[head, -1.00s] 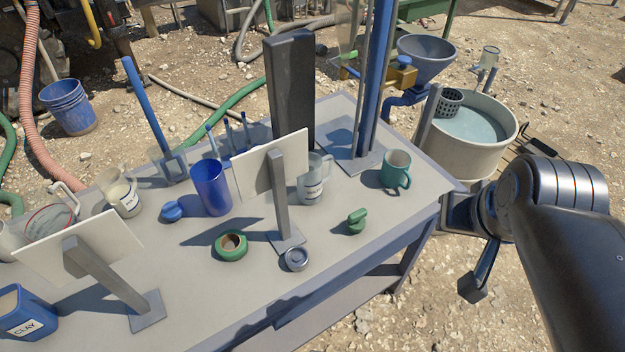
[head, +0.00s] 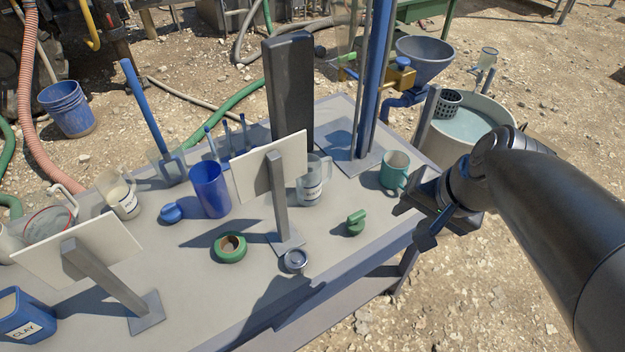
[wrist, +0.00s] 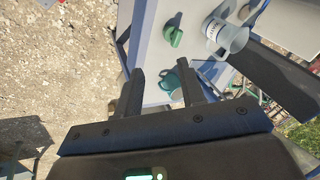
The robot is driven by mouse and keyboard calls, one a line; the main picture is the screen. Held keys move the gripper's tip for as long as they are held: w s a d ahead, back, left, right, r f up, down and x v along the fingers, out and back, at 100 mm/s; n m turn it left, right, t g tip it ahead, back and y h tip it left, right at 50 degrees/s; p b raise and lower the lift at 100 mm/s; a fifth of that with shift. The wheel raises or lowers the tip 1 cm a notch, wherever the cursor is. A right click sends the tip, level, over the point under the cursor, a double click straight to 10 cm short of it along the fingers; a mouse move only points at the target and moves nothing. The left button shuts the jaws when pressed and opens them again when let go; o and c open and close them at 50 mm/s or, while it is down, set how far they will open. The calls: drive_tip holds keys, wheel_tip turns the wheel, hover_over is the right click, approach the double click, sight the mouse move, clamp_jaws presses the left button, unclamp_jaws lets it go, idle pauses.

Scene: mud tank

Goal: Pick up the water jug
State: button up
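A clear jug with a handle and a white label (head: 312,186) stands upright on the table, partly hidden behind a white sign panel in the head view. It looks like the water jug, but its label is too small to read for sure. It also shows in the wrist view (wrist: 230,37), at the upper right. My gripper (head: 428,222) is over the table's right edge, to the right of the jug and apart from it. In the wrist view my gripper (wrist: 163,80) has its two fingers spread, with nothing held between them.
A teal mug (head: 394,168) stands between my gripper and the jug. A second labelled jug (head: 122,198) stands left.

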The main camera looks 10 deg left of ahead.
drive_tip(key=w+a+f+m+g+y, duration=0.2)
drive_tip(key=w+a+f+m+y, duration=0.25)
drive_tip(key=w+a, duration=0.2)
drive_tip(key=m+t+y, duration=0.4)
drive_tip(key=m+t, duration=0.1)
drive_tip(key=m, duration=1.2)
approach(330, 175)
drive_tip(key=shift+t+h, duration=0.25)
drive_tip(key=shift+t, duration=0.05)
drive_tip(key=x, duration=0.6)
drive_tip(key=r+x, duration=0.1)
drive_tip(key=x, duration=0.3)
drive_tip(key=shift+w+a, duration=0.1)
drive_tip(key=shift+a, duration=0.15)
drive_tip(key=shift+c, duration=0.3)
clamp_jaws()
drive_tip(key=shift+r, duration=0.1)
